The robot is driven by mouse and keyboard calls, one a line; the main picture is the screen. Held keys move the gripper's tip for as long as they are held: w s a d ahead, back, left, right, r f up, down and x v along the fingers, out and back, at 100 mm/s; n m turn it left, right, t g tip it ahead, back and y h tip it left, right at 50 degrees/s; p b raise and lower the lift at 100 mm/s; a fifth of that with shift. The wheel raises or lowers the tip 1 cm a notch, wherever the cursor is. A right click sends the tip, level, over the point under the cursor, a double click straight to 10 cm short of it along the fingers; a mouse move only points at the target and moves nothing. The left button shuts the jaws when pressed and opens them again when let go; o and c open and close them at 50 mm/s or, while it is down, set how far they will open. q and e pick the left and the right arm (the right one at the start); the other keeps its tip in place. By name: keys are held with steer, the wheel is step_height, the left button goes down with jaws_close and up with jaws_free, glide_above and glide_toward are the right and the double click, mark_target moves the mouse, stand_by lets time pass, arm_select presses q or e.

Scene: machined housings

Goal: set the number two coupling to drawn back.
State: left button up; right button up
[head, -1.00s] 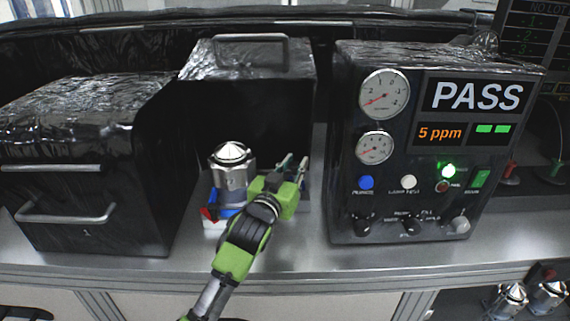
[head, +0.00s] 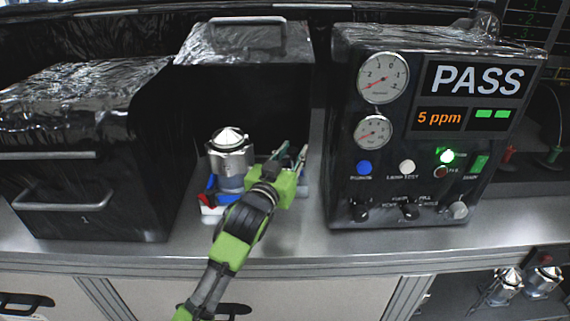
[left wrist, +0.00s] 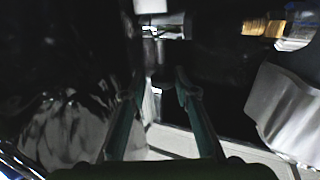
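The open bay in the middle holds a silver machined housing (head: 231,158) with a cone-shaped top, upright on a blue and white fixture (head: 213,208) with a red part. My left gripper (head: 292,157) reaches into this bay, just right of the housing, its fingers pointing inward. In the left wrist view its two dark green fingers (left wrist: 160,82) stand apart, with a small dark piece seen between the tips; no grip shows. A brass-coloured fitting (left wrist: 262,28) lies beyond them at upper right; I cannot tell whether it is the number two coupling or how it is set. My right gripper is out of view.
A closed dark box (head: 70,190) marked 1 stands at left. A test panel (head: 345,170) at right reads PASS and 5 ppm, with a green lamp lit. Bare steel counter (head: 300,245) runs in front. More housings (head: 505,287) stand at lower right.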

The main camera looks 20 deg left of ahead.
arm_select(q)
steer(key=s+a, duration=0.1)
steer(key=s, duration=1)
